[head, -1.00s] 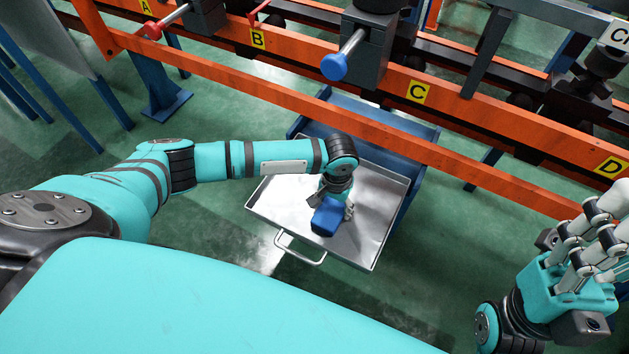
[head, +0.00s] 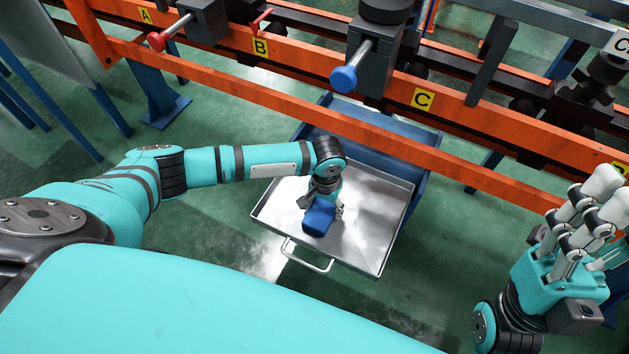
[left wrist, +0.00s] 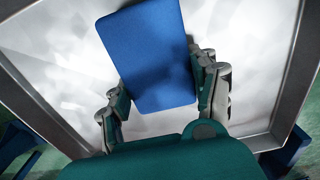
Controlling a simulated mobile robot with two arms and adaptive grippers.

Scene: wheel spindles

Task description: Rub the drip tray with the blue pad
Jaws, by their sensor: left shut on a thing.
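The drip tray (head: 372,219) is a shallow grey metal tray with a raised rim and a front handle, below the orange rail. My left gripper (head: 322,206) is over the left part of the tray, shut on the blue pad (head: 318,218). In the left wrist view the blue pad (left wrist: 150,55) sits between the two fingers (left wrist: 160,95), with the tray floor (left wrist: 60,60) behind it. Whether the pad touches the tray floor is hard to tell. My right gripper (head: 590,225) is at the right edge, its fingers spread and nothing seen between them.
A blue stand (head: 400,150) holds the tray. The orange rail (head: 300,105) crosses just behind my left wrist. A blue-knobbed rod (head: 345,78) and a red-knobbed rod (head: 158,40) stick out above it. Green floor (head: 225,240) lies open in front.

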